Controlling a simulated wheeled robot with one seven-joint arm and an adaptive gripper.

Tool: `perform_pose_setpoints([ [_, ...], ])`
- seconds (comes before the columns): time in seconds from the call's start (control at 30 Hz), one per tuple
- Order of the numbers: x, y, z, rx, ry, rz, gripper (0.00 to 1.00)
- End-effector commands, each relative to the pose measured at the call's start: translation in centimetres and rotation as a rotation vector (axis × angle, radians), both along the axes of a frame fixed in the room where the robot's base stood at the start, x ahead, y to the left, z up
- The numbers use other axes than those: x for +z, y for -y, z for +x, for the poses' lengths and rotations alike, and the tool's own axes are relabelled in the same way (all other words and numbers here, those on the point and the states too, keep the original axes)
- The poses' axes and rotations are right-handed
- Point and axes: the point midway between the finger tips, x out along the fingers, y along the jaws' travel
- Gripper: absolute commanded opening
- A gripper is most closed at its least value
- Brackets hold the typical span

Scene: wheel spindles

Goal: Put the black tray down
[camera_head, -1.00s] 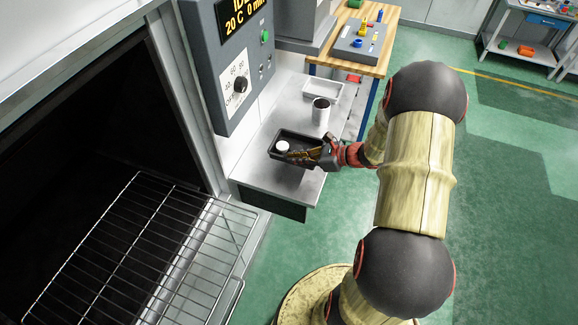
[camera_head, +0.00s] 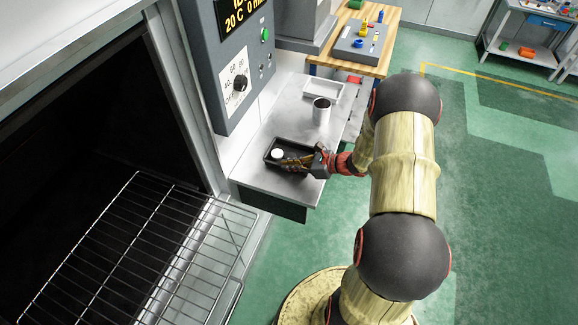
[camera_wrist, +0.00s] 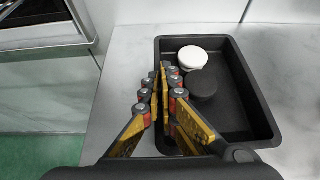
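The black tray (camera_head: 270,148) is level at the grey bench top, a rectangular pan with raised walls. In the wrist view its far-right wall (camera_wrist: 255,85) shows clear. A white round piece (camera_wrist: 193,58) sits inside it, with a dark round shape (camera_wrist: 203,84) beside it. My gripper (camera_head: 287,161) reaches in from the right in the head view. In the wrist view its fingers (camera_wrist: 163,80) come together around the tray's left wall, and they look closed on it. The tray's underside is hidden, so any small gap above the bench cannot be told.
The grey bench (camera_head: 262,178) also holds a white cup (camera_head: 321,112) with dark contents and a shallow white tray (camera_head: 324,92) behind. A control panel (camera_head: 238,65) rises at the left. A wire rack (camera_head: 140,250) juts from the dark oven opening at front left.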

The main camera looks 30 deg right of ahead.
Motion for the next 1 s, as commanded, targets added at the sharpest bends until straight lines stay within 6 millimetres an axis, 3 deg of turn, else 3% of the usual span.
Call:
perform_pose_setpoints([
  [0.4,-0.1,0.0,0.0,0.0,0.0,0.0,0.23],
  [0.8,0.4,0.2,-0.1,-0.001,0.0,0.0,0.23],
  [1.0,2.0,2.1,-2.4,-0.005,0.002,-0.002,0.23],
])
